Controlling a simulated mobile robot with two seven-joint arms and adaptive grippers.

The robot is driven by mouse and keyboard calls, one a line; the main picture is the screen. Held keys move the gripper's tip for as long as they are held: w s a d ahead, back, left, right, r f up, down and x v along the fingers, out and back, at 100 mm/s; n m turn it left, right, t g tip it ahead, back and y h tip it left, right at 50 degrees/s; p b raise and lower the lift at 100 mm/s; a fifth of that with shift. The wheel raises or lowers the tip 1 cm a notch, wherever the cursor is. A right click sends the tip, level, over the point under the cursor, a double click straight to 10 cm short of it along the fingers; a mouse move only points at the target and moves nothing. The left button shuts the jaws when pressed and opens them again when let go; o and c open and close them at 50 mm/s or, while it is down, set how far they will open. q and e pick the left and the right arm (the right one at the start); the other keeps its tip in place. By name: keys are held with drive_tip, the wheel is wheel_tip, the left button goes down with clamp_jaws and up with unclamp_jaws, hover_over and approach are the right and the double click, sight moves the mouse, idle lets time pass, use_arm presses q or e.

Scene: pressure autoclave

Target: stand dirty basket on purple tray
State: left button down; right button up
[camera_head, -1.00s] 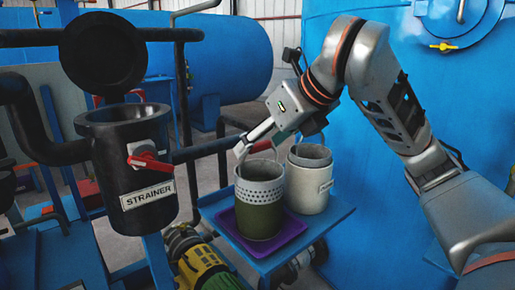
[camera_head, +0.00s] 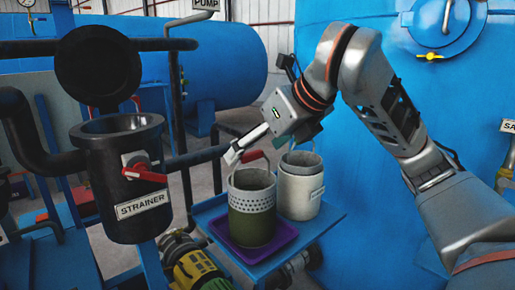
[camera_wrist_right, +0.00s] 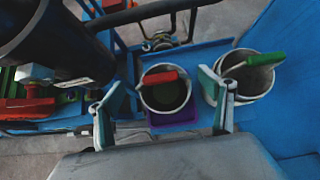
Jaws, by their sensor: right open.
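The dirty basket (camera_head: 252,220), perforated grey above and olive-green below, stands upright on the purple tray (camera_head: 282,243). Its red handle shows above the rim, and the basket (camera_wrist_right: 165,97) is also in the right wrist view with the tray (camera_wrist_right: 178,118) under it. My right gripper (camera_head: 232,155) is above and beside the basket's rim, its fingers apart. In the wrist view the gripper (camera_wrist_right: 163,110) is open, with the basket appearing between its fingers and nothing held. My left gripper is not in view.
A whitish container (camera_head: 300,190) with a basket inside and a green handle (camera_wrist_right: 265,59) stands close beside on the blue shelf (camera_head: 325,220). The black strainer (camera_head: 130,180), lid (camera_head: 98,65) raised, stands left. A large blue vessel (camera_head: 405,70) is behind my right arm.

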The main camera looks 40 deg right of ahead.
use_arm(q)
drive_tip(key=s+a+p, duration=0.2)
drive_tip(key=p, duration=0.3)
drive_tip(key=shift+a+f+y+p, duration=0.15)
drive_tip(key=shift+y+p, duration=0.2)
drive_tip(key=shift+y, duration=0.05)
use_arm(e)
drive_tip(key=v, duration=1.1)
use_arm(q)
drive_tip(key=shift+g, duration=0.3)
use_arm(e)
drive_tip(key=shift+w+f, duration=0.1)
